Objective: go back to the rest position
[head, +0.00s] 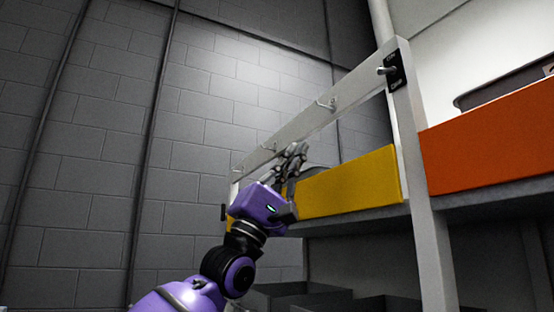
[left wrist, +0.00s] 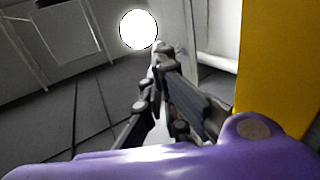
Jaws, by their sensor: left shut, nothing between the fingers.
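My left gripper (head: 296,153) is raised on its purple arm in the middle of the head view, in front of the shelf rack near its yellow panel (head: 350,182). Its fingers are shut with nothing between them. In the left wrist view the dark fingers of the left gripper (left wrist: 158,62) point away from the camera, with the yellow panel (left wrist: 272,65) close on the right. I cannot tell whether the arm touches the panel. My right gripper is in neither view.
A white rail with hooks (head: 328,104) runs above the yellow panel to a white post (head: 419,190). A switch plate (head: 396,70) sits on the post. An orange panel (head: 490,140) is at the right. Dark bins (head: 300,297) stand below. The grey block wall (head: 100,150) side at left is clear.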

